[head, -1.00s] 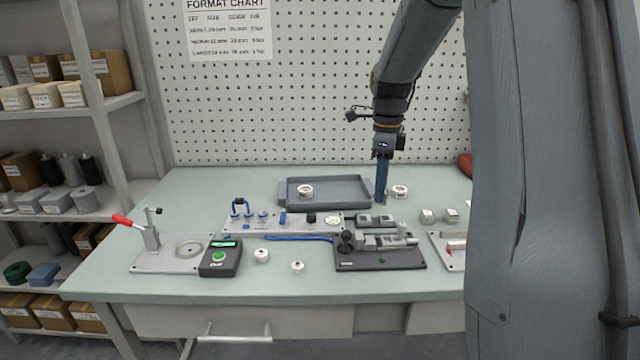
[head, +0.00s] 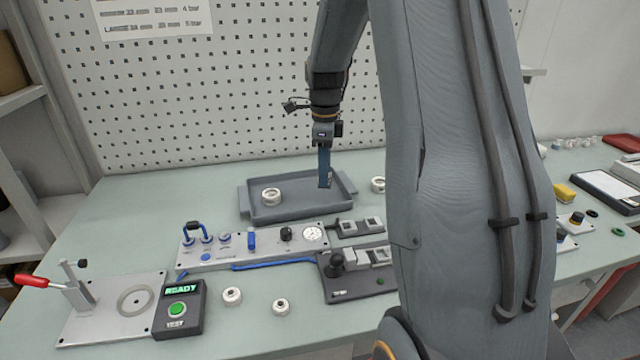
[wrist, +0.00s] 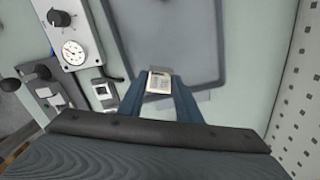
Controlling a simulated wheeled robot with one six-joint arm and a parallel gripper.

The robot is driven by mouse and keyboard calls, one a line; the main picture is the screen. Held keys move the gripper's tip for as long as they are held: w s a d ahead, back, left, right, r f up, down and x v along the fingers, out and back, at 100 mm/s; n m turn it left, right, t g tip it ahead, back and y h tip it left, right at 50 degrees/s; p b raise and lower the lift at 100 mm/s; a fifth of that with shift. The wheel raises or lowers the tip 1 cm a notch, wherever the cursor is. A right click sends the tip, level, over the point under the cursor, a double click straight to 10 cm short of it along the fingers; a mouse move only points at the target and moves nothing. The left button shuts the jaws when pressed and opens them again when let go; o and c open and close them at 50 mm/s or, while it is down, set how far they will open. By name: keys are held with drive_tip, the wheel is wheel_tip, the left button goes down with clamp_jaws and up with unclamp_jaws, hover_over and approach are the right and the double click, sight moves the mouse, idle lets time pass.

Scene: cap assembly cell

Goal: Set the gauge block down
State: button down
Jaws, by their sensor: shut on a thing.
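My gripper (head: 325,184) points down over the right part of the grey tray (head: 243,206) in the head view. In the wrist view my gripper (wrist: 159,90) is shut on a small pale, squarish block, the gauge block (wrist: 159,80), held between the two blue fingertips. In that view the block shows against the near edge of the tray (wrist: 124,45). The block is hard to make out in the head view. I cannot tell whether it touches the tray floor or hangs above it.
A white ring (head: 271,196) lies in the tray's left part; another (head: 378,184) stands right of it. In front are a gauge panel (head: 212,256), a dark fixture (head: 345,284), a test box (head: 180,309) and two white caps (head: 232,296). My arm hides the table's right middle.

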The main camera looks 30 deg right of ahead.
drive_tip(key=shift+f+p, duration=0.45)
drive_tip(key=shift+f, duration=1.85)
drive_tip(key=c, duration=1.3)
unclamp_jaws()
drive_tip(key=shift+f, duration=0.15)
wheel_tip(320, 180, up, 12)
drive_tip(key=shift+r+b, duration=0.2)
drive_tip(key=shift+b, duration=1.05)
